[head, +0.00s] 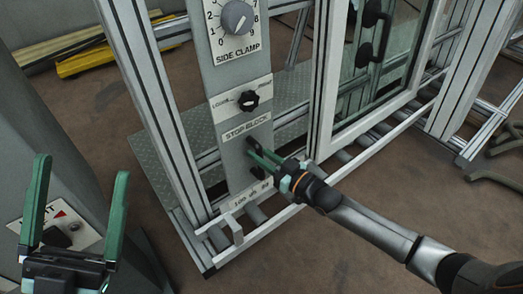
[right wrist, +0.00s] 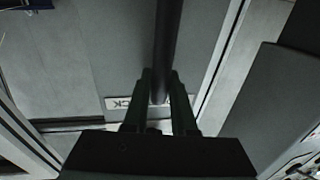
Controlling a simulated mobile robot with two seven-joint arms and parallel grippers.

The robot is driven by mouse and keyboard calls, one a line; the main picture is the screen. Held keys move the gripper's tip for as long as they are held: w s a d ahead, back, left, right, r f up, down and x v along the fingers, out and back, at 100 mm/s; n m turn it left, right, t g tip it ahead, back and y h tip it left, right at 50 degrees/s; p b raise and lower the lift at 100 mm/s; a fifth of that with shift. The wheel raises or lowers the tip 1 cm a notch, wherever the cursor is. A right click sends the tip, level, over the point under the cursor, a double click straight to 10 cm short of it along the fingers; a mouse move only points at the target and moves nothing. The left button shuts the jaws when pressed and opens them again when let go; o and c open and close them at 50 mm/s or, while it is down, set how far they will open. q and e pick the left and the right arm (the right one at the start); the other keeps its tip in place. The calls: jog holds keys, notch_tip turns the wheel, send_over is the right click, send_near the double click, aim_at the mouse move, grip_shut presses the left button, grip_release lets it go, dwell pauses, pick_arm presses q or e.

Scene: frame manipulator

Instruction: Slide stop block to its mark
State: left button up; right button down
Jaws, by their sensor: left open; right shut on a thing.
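The grey upright panel carries a plate lettered STOP BLOCK (head: 247,126); part of that lettering shows in the right wrist view (right wrist: 118,103). Below it is the black stop block handle (head: 257,173), partly hidden by my right gripper (head: 264,160). In the right wrist view a dark bar (right wrist: 168,45) runs between the fingers of my right gripper (right wrist: 160,95), which is shut on it. A scale plate (head: 247,196) with numbers, partly hidden, sits below the handle. The exact mark cannot be made out. My left gripper (head: 76,220) is open and empty at lower left.
A black knob (head: 248,100) on a lettered plate sits above the STOP BLOCK plate. The SIDE CLAMP dial (head: 237,17) is higher up. Aluminium frame posts (head: 160,110) flank the panel. A grey cabinet (head: 50,150) stands left, behind my left gripper.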

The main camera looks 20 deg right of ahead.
jog(key=a, duration=0.2)
jog(key=s+a+p, duration=0.1)
jog(key=shift+s+a+r, duration=0.1)
jog(key=shift+s+a, duration=0.1)
jog(key=shift+a, duration=0.15)
jog(key=shift+s+a+p, duration=0.1)
jog(key=shift+a+p, duration=0.25)
jog(key=shift+a, duration=0.05)
pick_arm(q)
jog(key=r, duration=0.2)
jog(key=shift+s+a+r, duration=0.15)
jog(key=shift+a+r, duration=0.1)
jog(key=shift+r, duration=0.15)
pick_arm(e)
jog(key=shift+d, duration=0.1)
jog(key=c, duration=0.7)
grip_release()
pick_arm(q)
notch_tip(320, 180, up, 4)
jog(key=p, duration=0.3)
jog(key=shift+a+f+m+p, duration=0.2)
jog(key=shift+m+p, duration=0.1)
jog(key=shift+m, duration=0.1)
pick_arm(e)
jog(key=v, duration=1.2)
jog(key=shift+s+d, duration=0.15)
jog(key=shift+d, duration=0.15)
